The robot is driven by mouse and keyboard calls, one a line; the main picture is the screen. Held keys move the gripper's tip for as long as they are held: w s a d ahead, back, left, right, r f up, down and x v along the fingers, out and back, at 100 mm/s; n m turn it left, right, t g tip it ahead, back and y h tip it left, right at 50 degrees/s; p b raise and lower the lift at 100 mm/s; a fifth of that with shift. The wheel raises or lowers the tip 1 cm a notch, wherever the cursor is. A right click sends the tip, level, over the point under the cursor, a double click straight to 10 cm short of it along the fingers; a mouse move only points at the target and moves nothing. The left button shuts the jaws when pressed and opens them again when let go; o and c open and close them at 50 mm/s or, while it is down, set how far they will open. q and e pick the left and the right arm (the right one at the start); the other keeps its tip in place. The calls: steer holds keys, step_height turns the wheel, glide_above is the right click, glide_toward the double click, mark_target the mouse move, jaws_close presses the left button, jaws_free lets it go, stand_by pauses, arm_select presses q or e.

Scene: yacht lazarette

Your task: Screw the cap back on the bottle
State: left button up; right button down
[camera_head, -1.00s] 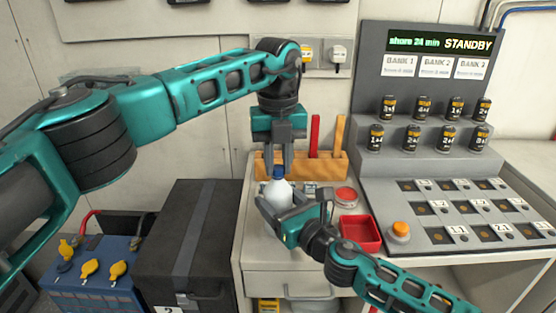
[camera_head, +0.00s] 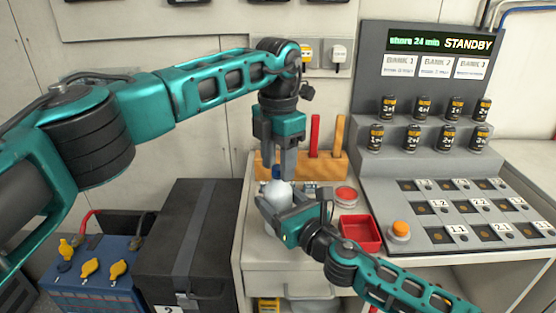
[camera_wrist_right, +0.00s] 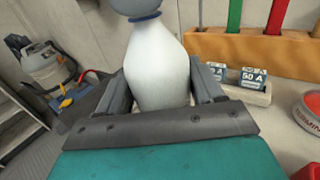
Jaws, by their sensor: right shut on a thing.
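A white bottle (camera_head: 277,190) stands upright at the bench's front left. My right gripper (camera_head: 279,206) is shut around its body; the right wrist view shows the bottle (camera_wrist_right: 157,65) between both fingers. A blue cap (camera_head: 277,172) shows at the bottle's top in the head view. My left gripper (camera_head: 284,172) points straight down over the bottle with its fingertips at the cap. The fingers partly hide the cap, and I cannot tell whether they grip it. The right wrist view shows a blue band (camera_wrist_right: 145,17) at the neck; the very top is cut off.
A wooden rack (camera_head: 325,168) with red and orange-handled tools stands behind the bottle. A red button (camera_head: 345,194) and a red tray (camera_head: 361,231) are to the right, before a battery panel (camera_head: 440,200). A dark case (camera_head: 190,240) stands left of the bench.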

arm_select(q)
steer(key=shift+o, duration=0.3)
step_height(320, 180, up, 12)
stand_by(0.4)
arm_select(e)
steer(key=shift+c, duration=0.3)
jaws_free()
steer(key=v, duration=1.3)
